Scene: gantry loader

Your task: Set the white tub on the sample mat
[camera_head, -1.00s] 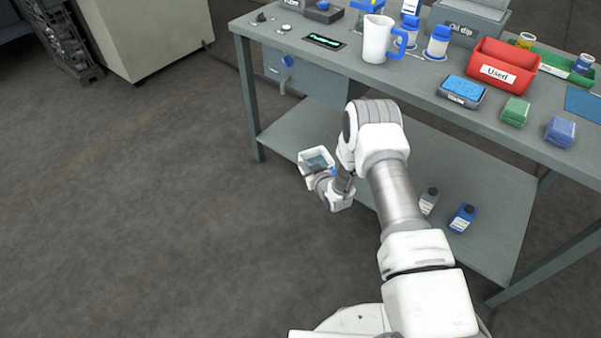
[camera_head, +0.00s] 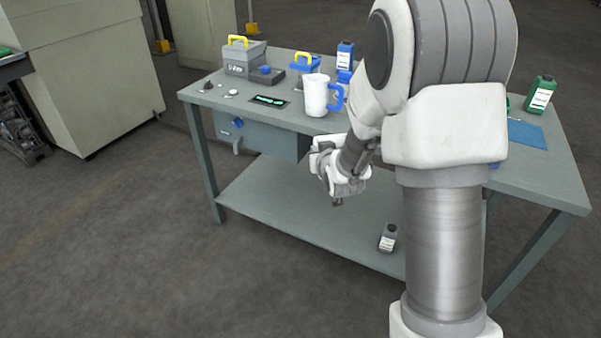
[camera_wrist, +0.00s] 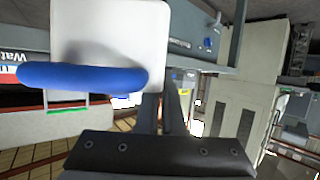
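The white tub (camera_wrist: 110,35), with a thick blue handle (camera_wrist: 85,78), fills the upper left of the wrist view.
On the bench (camera_head: 225,103) stand a white jug with blue handle (camera_head: 315,97), a grey box with yellow handle (camera_head: 243,60) and a green bottle (camera_head: 540,94). A dark plate with green lettering (camera_head: 269,101) lies near the front edge. My arm hides the worktop's middle. A dark bottle (camera_head: 388,238) stands on the lower shelf.

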